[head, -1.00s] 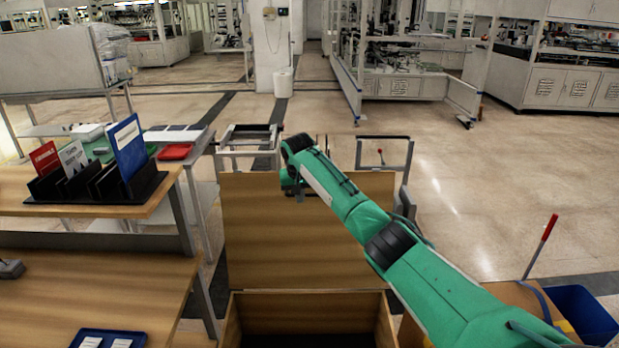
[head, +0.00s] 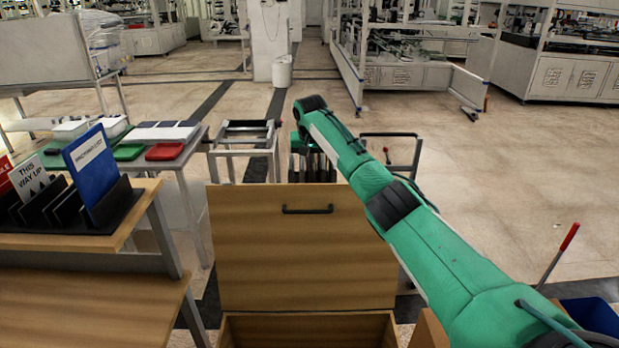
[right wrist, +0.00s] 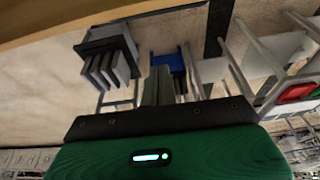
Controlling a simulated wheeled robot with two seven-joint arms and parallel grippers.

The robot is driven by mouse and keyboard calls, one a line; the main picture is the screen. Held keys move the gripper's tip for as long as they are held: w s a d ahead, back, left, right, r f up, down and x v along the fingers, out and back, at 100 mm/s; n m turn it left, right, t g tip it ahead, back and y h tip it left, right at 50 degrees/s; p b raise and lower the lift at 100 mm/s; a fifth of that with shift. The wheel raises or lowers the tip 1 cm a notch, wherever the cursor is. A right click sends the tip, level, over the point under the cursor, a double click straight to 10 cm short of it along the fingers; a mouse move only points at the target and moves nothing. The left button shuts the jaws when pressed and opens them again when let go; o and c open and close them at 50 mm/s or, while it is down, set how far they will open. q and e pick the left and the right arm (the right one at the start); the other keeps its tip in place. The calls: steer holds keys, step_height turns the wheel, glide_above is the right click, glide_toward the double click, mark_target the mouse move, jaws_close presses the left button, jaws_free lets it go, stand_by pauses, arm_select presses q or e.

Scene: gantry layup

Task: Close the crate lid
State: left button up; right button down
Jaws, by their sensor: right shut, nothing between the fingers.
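The wooden crate (head: 232,328) stands at the bottom middle of the head view, mostly cut off by the frame. Its lid (head: 300,258) stands open and raised at the back of the crate, with a dark handle (head: 307,210) near its top edge. My right arm comes in from the right, and its wrist is beyond the lid's top edge. The right gripper (right wrist: 157,85) shows in the right wrist view with its fingers together and empty. In the head view its fingertips are not clear, so contact with the lid cannot be told. My left gripper is not in view.
A wooden bench (head: 80,300) with a black rack of signs (head: 92,207) stands at left. A table with red (head: 165,152) and green trays is behind it. Metal trolley frames stand behind the lid. A blue bin (head: 592,316) is at lower right. Floor beyond is open.

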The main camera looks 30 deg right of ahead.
mark_target(310, 188)
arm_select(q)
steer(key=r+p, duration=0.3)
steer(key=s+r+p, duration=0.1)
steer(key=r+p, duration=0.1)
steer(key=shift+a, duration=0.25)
arm_select(e)
steer(key=f, duration=0.3)
steer(key=s+f, duration=0.1)
steer(key=f, duration=0.1)
steer(key=a+f, duration=0.1)
steer(key=f, duration=0.2)
steer(key=shift+s+f, duration=0.3)
steer(key=shift+f, duration=0.05)
stand_by(0.5)
